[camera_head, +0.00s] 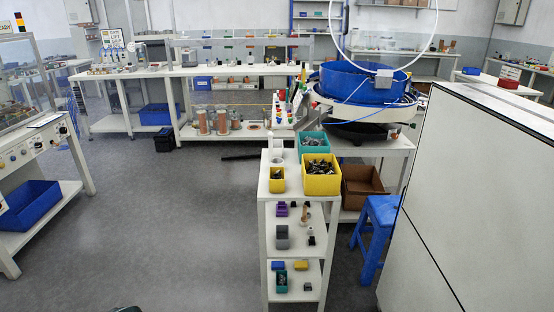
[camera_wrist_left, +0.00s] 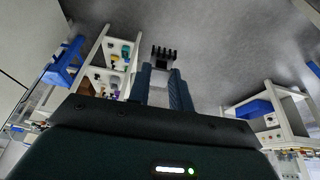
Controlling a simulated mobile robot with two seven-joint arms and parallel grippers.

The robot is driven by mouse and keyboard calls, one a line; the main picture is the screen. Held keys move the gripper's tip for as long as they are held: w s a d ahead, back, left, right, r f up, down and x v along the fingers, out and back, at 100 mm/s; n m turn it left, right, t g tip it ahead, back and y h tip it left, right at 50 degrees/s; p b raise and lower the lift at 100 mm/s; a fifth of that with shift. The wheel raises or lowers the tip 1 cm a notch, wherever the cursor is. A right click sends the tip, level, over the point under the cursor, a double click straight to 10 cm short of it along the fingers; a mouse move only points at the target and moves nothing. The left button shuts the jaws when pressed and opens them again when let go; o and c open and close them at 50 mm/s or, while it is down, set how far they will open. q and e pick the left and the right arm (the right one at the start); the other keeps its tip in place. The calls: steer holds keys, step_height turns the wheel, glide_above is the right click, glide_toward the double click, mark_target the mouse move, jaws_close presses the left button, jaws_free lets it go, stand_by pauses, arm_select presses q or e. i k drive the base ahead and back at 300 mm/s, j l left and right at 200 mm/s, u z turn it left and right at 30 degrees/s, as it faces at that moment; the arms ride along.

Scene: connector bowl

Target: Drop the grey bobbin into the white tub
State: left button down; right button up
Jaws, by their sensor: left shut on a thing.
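In the left wrist view my left gripper (camera_wrist_left: 161,70) is shut on a small dark grey piece with a row of prongs, which looks like the grey bobbin (camera_wrist_left: 164,53). It is held at the fingertips above the grey floor. Its lower part is hidden between the fingers. In the head view a small white container, which looks like the white tub (camera_head: 277,157), stands on top of the white shelf rack, behind the small yellow bin. The held piece does not show in the head view. My right gripper is in no view.
The white rack (camera_head: 263,235) holds a small yellow bin (camera_head: 277,186), a larger yellow bin (camera_head: 321,185) of metal parts and a teal bin (camera_head: 314,152). A blue stool (camera_head: 376,225) and a large white cabinet (camera_head: 480,200) stand right. Floor left of the rack is open.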

mark_target(277, 155)
steer(key=i+j+z, duration=0.15)
steer(key=z, duration=0.65)
steer(key=i+j+z, duration=0.3)
steer(key=j, duration=0.25)
steer(key=j+z, duration=0.15)
steer(key=j, duration=0.15)
steer(key=i, duration=0.05)
